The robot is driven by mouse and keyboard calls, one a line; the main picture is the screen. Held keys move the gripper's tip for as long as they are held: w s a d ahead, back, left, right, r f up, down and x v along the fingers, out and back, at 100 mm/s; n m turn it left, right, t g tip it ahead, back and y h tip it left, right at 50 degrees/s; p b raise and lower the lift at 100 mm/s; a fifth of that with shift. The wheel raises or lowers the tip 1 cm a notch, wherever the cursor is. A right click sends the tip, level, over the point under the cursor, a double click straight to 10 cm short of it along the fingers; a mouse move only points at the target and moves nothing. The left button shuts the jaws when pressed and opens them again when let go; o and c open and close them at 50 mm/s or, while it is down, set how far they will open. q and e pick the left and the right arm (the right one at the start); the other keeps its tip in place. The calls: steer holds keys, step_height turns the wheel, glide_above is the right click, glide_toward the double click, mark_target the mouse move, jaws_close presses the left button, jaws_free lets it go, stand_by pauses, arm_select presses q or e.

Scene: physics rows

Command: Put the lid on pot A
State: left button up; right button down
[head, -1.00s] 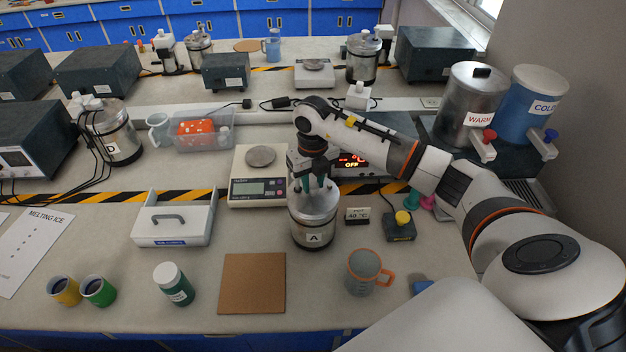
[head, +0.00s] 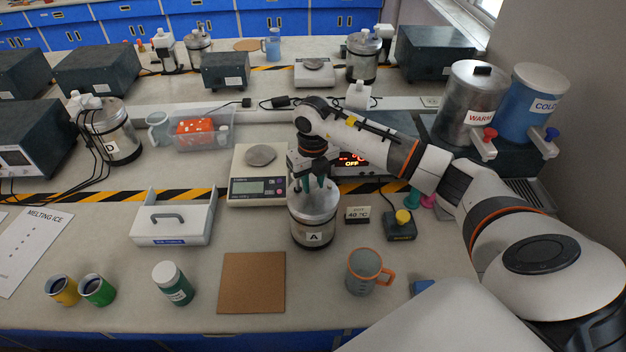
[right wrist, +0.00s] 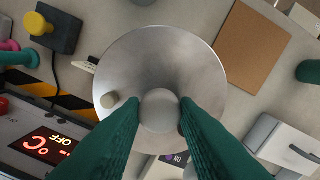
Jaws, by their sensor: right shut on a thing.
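Pot A (head: 312,236) is a metal pot with a black band and an "A" label, standing upright right of the bench's middle. The round silver lid (head: 322,206) is at the pot's mouth, looking about level. Whether it is fully seated I cannot tell. My right gripper (head: 314,184) points down from above, its green fingers shut on the lid's knob. In the right wrist view the lid (right wrist: 205,65) fills the middle, with its round knob (right wrist: 160,110) between the fingertips and a small peg beside it. The lid hides the pot's inside. My left gripper is not in view.
A scale (head: 258,187) stands left behind the pot, and a "40 °C" sign (head: 358,214) and a yellow-button box (head: 401,228) stand to its right. A brown mat (head: 252,283) and a grey mug (head: 364,272) are in front.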

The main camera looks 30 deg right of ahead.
steer(key=c, duration=1)
jaws_free()
steer(key=shift+c, duration=0.2)
steer(key=shift+r, duration=0.1)
steer(key=shift+r+p, duration=2.55)
steer(key=shift+r, duration=1.4)
steer(key=shift+f, duration=0.1)
